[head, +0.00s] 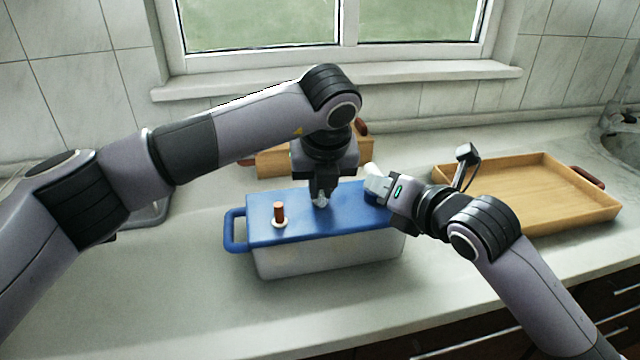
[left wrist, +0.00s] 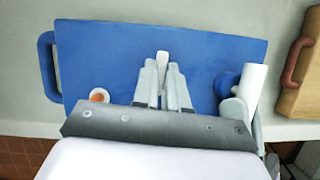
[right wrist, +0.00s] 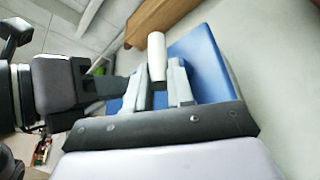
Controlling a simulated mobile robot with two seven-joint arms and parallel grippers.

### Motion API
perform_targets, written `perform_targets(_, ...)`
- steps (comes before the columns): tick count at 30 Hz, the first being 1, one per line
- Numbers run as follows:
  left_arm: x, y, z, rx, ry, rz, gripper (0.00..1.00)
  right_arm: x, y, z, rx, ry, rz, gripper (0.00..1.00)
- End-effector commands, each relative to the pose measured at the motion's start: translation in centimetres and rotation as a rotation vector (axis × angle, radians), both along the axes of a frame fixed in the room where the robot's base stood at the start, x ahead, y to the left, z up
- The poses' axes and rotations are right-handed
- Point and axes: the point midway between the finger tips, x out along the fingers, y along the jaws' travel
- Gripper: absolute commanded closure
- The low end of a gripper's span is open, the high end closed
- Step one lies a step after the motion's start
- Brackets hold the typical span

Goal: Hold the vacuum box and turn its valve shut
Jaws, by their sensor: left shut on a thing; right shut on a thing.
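The vacuum box (head: 330,255) stands on the counter, with a pale body, a blue lid (head: 300,227) and a blue side handle (head: 235,230) at its left. My left gripper (head: 320,198) points down at the middle of the lid, shut on a slim pale lever, seemingly the valve (left wrist: 163,58). My right gripper (head: 378,186) is at the lid's right end, shut on a white cylindrical grip (right wrist: 157,56) that also shows in the left wrist view (left wrist: 256,86). The fingers hide part of both held pieces.
An orange-brown peg (head: 279,212) with a white collar stands on the lid's left part. An empty wooden tray (head: 530,195) lies to the right. A wooden piece (head: 273,163) is behind the box. The counter in front is clear.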

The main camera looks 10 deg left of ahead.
Motion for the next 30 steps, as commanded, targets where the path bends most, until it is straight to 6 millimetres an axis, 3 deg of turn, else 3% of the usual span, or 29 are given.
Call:
perform_targets(9, 0.06, -0.06, 0.15, -0.002, -0.003, 0.094, 1.00, -0.01, 0.00, -0.07, -0.001, 0.002, 0.000, 1.00)
perform_targets(23, 0.08, -0.03, 0.16, -0.002, -0.004, 0.107, 1.00, -0.01, -0.01, -0.06, -0.001, 0.002, 0.000, 1.00)
perform_targets(24, 0.08, -0.03, 0.16, -0.002, -0.004, 0.107, 0.81, -0.01, -0.01, -0.06, -0.001, 0.002, 0.000, 1.00)
perform_targets(26, 0.08, -0.03, 0.16, -0.002, -0.004, 0.107, 0.62, -0.01, -0.01, -0.06, -0.001, 0.002, 0.000, 1.00)
perform_targets(30, 0.06, -0.04, 0.10, -0.001, -0.002, 0.105, 0.62, -0.01, 0.00, -0.06, -0.001, 0.001, 0.000, 1.00)
